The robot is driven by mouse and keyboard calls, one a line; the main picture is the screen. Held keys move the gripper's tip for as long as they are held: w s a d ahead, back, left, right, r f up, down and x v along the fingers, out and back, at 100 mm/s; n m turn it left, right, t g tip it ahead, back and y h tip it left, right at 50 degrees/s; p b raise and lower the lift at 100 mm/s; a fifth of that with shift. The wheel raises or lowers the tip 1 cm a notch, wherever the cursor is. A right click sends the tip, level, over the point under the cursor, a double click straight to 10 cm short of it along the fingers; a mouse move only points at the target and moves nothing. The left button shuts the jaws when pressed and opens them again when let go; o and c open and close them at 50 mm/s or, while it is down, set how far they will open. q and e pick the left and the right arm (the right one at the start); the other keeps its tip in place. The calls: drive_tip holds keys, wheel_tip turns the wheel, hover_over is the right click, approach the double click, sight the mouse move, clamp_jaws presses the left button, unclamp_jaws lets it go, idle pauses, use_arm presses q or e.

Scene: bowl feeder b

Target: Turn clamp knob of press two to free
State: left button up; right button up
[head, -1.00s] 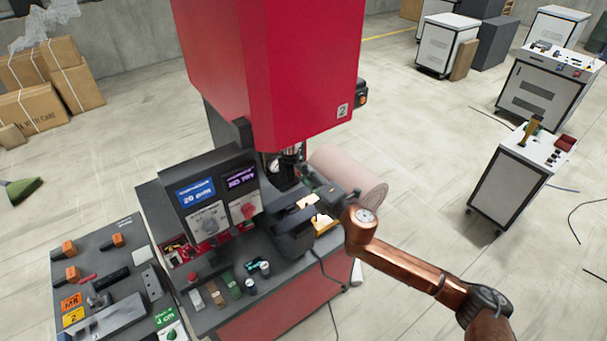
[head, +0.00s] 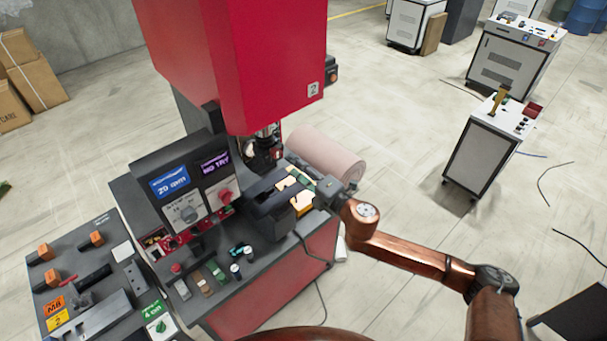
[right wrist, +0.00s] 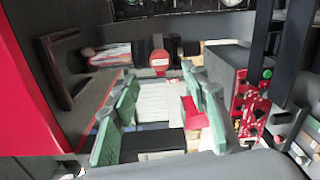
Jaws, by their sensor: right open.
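Press two is the big red machine (head: 230,60) with a "2" plate, standing over a dark base cabinet. Its panel carries a grey knob (head: 188,213) and a red knob (head: 225,195). I cannot tell for sure which part is the clamp knob. In the right wrist view a round red labelled part (right wrist: 159,60) sits beyond the fingers, on a dark crosswise part. My right gripper (head: 304,180) is at the press's right side, by the work area under the head. Its green fingers (right wrist: 162,100) are apart, with nothing seen held. My left gripper is out of view.
A pink roll (head: 325,155) lies behind the press. A grey control table (head: 85,280) with orange-handled parts stands at left. White wheeled cabinets (head: 485,155) stand at right on open floor. A dark box (right wrist: 225,80) is close right of the fingers.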

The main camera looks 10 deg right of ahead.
drive_tip(key=shift+v, duration=2.1)
